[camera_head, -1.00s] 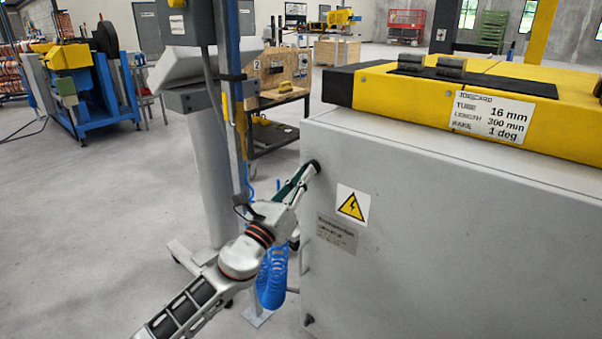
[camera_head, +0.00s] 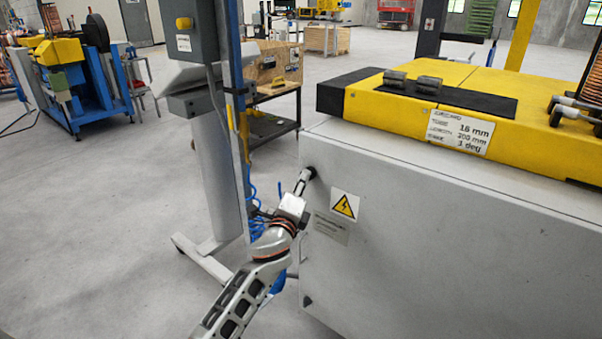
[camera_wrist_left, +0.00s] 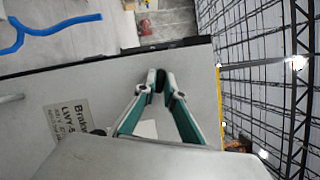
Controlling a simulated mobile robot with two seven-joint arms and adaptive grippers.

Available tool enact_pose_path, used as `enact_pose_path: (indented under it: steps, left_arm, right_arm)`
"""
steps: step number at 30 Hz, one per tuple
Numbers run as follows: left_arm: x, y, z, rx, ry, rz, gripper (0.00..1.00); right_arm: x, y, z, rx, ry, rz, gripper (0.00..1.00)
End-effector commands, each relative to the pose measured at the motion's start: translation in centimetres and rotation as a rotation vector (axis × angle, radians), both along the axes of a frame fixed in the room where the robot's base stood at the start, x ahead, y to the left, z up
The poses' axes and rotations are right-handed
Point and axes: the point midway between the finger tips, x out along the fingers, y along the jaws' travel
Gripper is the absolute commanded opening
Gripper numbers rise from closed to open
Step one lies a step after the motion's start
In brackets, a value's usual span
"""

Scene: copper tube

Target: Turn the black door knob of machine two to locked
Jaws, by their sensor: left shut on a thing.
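The black door knob (camera_head: 312,171) sits near the upper left edge of the grey cabinet door (camera_head: 400,240) of the machine with the yellow top. My left gripper (camera_head: 304,179) is at the knob, its fingers closed around it. In the left wrist view, the two green-lined fingers (camera_wrist_left: 160,88) converge on the dark knob (camera_wrist_left: 159,79), which they mostly hide. The knob's pointer or marking cannot be made out. My right gripper is in neither view.
A warning sign (camera_head: 344,204) and a small plate (camera_head: 331,229) are on the door beside my gripper. A grey post (camera_head: 214,150) with a blue coiled hose stands left of my arm.

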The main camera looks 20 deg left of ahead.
Motion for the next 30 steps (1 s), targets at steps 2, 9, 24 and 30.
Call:
enact_pose_path:
  steps: [2, 9, 24, 30]
  left_arm:
    - [0.0, 0.0, 0.9, -0.064, 0.020, 0.001, 0.00]
    - [0.0, 0.0, 0.7, -0.221, 0.079, 0.001, 0.00]
    - [0.0, 0.1, 0.2, -0.351, 0.127, 0.001, 0.00]
    - [0.0, 0.1, 0.2, -0.353, 0.128, 0.002, 0.00]
  right_arm:
    - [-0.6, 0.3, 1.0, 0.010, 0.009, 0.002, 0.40]
    - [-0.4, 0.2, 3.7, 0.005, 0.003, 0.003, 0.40]
    - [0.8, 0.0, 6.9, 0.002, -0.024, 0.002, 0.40]
    - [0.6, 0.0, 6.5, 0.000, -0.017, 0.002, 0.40]
